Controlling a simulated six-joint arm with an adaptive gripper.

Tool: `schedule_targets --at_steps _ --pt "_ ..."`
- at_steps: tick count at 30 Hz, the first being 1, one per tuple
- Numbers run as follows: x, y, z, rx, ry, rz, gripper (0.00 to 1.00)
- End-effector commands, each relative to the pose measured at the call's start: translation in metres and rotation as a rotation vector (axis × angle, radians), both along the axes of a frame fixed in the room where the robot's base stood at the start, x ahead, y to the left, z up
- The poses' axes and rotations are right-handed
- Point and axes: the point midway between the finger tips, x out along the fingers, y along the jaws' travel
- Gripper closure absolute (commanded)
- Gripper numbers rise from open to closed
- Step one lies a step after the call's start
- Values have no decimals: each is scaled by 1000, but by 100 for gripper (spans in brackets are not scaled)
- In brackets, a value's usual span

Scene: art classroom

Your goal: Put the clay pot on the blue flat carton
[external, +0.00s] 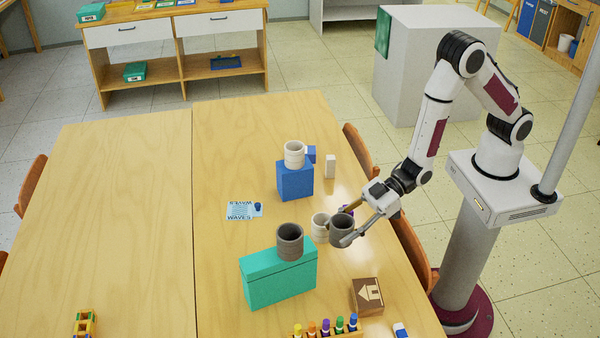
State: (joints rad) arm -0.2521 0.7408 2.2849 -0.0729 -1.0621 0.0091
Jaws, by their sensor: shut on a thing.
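My gripper (344,225) is shut on a dark grey clay pot (341,230), with one finger on each side of it. The pot is upright; I cannot tell whether it touches the table. A cream pot (319,227) stands close to its left, partly hidden behind it. The blue carton (294,182) stands farther back on the table, with another cream pot (295,154) on top. Another dark grey pot (289,242) sits on a teal box (279,276) to the front left of my gripper.
A flat light-blue item (244,210) lies left of my gripper. A brown box (367,296) and several coloured markers (325,328) are at the front. The table's left half is mostly clear.

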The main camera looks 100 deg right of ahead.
Motion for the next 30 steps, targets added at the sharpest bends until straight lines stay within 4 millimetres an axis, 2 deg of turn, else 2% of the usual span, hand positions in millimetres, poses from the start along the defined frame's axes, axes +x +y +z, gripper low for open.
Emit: schedule_targets --at_steps 8,21,30 --pt "1 0 32 1 -7 0 84" --pt "1 0 102 3 -8 0 84" --pt "0 0 139 0 -4 0 84"
